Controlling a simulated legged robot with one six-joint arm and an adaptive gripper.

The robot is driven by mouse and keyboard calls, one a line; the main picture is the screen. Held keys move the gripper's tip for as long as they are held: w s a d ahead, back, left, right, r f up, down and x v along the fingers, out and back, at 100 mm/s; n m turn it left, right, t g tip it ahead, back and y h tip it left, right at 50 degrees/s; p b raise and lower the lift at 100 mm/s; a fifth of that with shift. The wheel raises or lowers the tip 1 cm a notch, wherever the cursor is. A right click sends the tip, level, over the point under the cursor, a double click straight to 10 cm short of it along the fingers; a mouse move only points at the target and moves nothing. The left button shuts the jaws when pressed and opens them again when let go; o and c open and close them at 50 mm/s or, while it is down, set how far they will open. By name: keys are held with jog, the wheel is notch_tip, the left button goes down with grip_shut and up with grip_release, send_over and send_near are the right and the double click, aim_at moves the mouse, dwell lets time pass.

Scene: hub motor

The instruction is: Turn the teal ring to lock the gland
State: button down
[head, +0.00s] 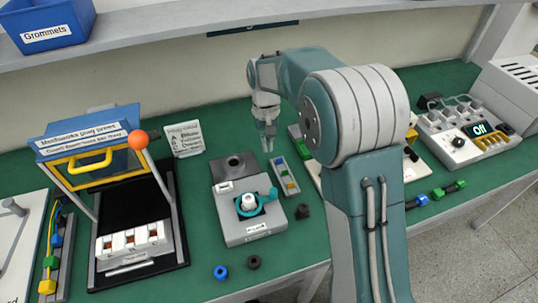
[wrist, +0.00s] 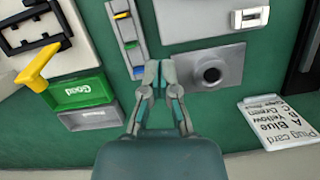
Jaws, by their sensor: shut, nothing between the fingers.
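The teal ring (head: 252,205) sits around a pale gland on top of a grey block (head: 243,228) in the middle of the bench. Its teal lever points to the upper right in the head view. My gripper (head: 267,147) hangs above the bench behind and a little right of the block, apart from the ring. In the wrist view my gripper (wrist: 159,66) is shut and empty, beside the grey plate with a dark round hole (wrist: 211,74). The ring is outside the wrist view.
A tray of coloured pieces (head: 286,176) lies right of the block. A plug card (head: 184,138) stands behind left. A press with an orange knob (head: 138,139) is at left. Loose blue (head: 220,271) and black (head: 254,262) rings lie in front. A control box (head: 465,130) is at right.

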aim_at(257, 199)
jog(key=x, duration=0.8)
jog(key=shift+s+d, duration=0.1)
jog(key=shift+s, duration=1.15)
jog(key=shift+s+d, duration=0.1)
jog(key=shift+s, duration=0.65)
